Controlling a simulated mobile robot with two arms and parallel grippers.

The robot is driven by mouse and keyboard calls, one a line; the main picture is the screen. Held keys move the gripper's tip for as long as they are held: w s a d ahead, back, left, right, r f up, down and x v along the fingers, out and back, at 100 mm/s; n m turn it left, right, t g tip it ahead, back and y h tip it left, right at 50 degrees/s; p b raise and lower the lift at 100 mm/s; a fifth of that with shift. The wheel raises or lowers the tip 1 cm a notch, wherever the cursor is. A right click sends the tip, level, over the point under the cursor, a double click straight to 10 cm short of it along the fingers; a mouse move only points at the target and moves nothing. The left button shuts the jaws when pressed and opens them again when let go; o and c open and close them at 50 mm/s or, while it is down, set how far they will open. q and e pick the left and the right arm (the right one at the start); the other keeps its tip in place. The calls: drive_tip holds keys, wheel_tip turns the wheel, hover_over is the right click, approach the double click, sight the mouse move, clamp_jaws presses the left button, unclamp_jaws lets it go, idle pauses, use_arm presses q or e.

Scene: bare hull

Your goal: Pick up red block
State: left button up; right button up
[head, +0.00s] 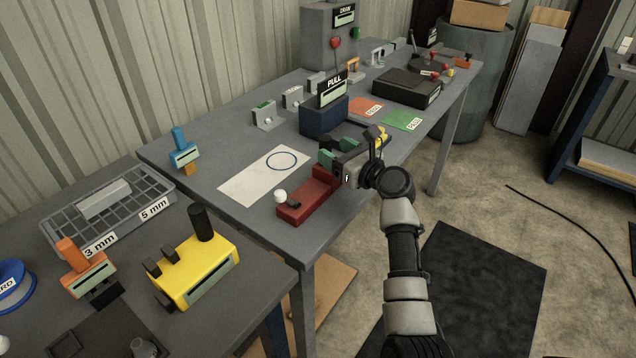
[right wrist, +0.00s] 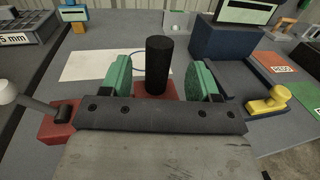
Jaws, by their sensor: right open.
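The red block (head: 312,199) lies on the grey workbench near its front edge. It has a lever with a white ball knob (head: 280,196) at its near end. My right gripper (head: 340,151) is over the far end of the block. In the right wrist view its green-padded fingers (right wrist: 158,78) are apart, with an upright black cylinder (right wrist: 156,65) between them and a gap on each side. Red shows behind the cylinder and at the left, where the block (right wrist: 58,121) sticks out past the gripper. The gripper body hides the middle of the block. My left gripper is not in view.
A white sheet with a circle (head: 245,180) lies left of the block. A dark blue PULL box (head: 324,118) stands behind. A yellow piece (right wrist: 268,102) is close to the right of the gripper. A yellow block (head: 195,270) sits on the nearer table.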

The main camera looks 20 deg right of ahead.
sight(330, 149)
drive_tip(key=x, duration=0.3)
drive_tip(key=shift+w+a+f, duration=0.2)
drive_tip(key=shift+w, duration=0.05)
drive_tip(key=shift+s, duration=0.1)
drive_tip(key=shift+r, duration=0.1)
clamp_jaws()
